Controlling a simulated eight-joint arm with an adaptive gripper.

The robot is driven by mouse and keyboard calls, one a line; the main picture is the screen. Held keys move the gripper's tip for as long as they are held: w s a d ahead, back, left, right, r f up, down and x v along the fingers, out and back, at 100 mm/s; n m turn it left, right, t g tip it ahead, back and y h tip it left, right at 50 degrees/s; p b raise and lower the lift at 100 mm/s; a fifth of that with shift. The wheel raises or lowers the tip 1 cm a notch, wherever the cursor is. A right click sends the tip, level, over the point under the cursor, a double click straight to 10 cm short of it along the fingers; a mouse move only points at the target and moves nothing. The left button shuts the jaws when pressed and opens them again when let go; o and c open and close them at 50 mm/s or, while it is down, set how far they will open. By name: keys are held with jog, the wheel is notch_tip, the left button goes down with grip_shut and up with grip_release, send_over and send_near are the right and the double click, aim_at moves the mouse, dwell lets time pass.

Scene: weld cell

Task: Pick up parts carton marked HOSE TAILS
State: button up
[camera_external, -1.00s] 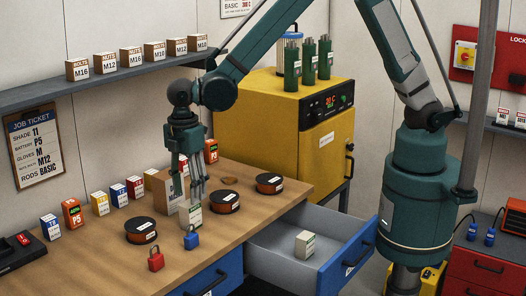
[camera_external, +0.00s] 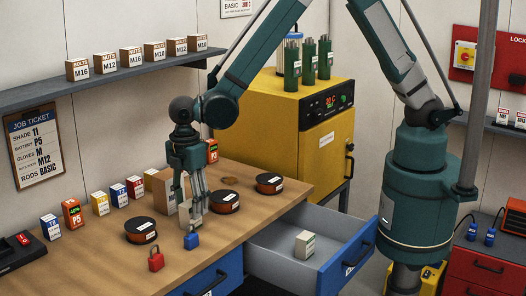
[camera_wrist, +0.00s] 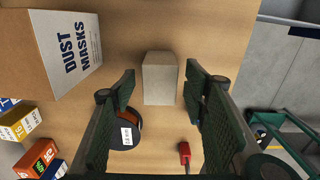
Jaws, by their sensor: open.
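A small pale carton (camera_wrist: 160,78) stands on the bench between the two spread fingers of my gripper (camera_wrist: 160,88) in the wrist view. Its upper face looks plain there, and I cannot read any HOSE TAILS mark on it. In the external view my gripper (camera_external: 192,212) points down over the bench, open, with its fingers hiding most of this carton. Whether the fingers touch it cannot be told. A second small pale carton (camera_external: 305,243) with a green-edged label sits in the open drawer; its writing is too small to read.
The DUST MASKS box (camera_wrist: 62,50) stands close by on the left. Dark spools (camera_external: 141,231), a blue padlock (camera_external: 191,241) and a red padlock (camera_external: 156,262) lie around the gripper. Small coloured boxes (camera_external: 72,214) line the bench back. The open drawer (camera_external: 280,249) juts out at right.

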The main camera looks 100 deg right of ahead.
dwell(0.4)
jog(key=c, duration=1)
jog(key=shift+r, duration=0.1)
jog(key=shift+r+b, duration=0.4)
jog(key=shift+r, duration=4.5)
